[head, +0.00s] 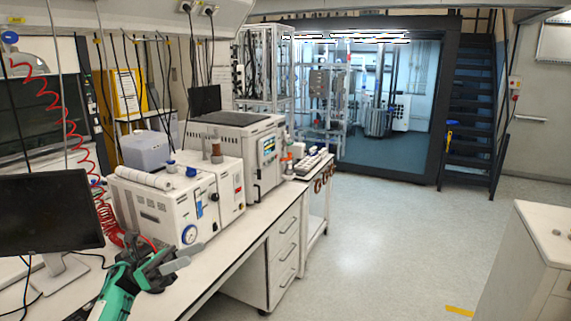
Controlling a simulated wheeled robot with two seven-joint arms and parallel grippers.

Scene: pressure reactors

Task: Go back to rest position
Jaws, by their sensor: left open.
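My left gripper (178,262) is in the lower left of the head view, on a green and dark grey arm that comes in from the bottom left. Its grey fingers are apart and I see nothing between them. It is over the white bench (190,292), in front of the white device with a round gauge (189,234). I cannot tell its exact height above the bench. My right gripper is not in view.
A black monitor (48,212) stands left of my gripper. A red coiled hose (75,140) hangs behind. A larger white machine (262,172) stands farther along the bench. A white cabinet (535,255) is at the right. The floor (390,240) between is clear.

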